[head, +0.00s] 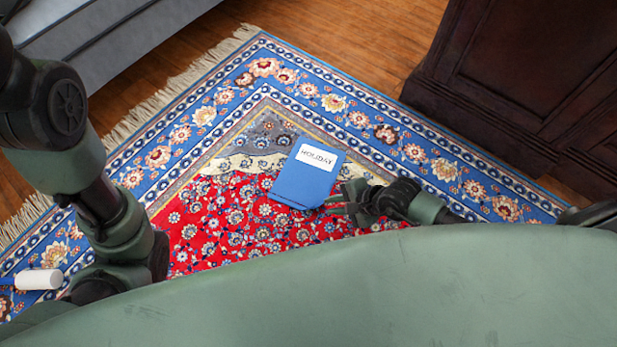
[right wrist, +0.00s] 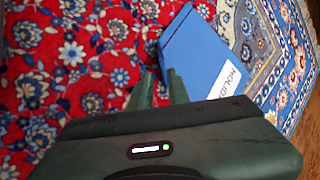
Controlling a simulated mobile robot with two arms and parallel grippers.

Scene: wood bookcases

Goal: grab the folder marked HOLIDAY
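The blue folder (head: 303,181) with a white label reading HOLIDAY lies on the red part of the rug in the head view. In the right wrist view the folder (right wrist: 193,52) is at upper right, its label partly cut off by my gripper's body. My right gripper (head: 345,200) is at the folder's lower right edge in the head view. In the right wrist view its fingers (right wrist: 162,88) stand apart, with the right finger overlapping the folder's near corner. I cannot tell whether they touch it. My left arm comes in at the left; its gripper does not show.
A patterned rug (head: 215,225) covers the wooden floor (head: 370,35). A dark wood cabinet (head: 510,75) stands at upper right, and a grey piece of furniture (head: 110,35) at upper left. A white cylinder (head: 39,279) is at lower left. The rug around the folder is clear.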

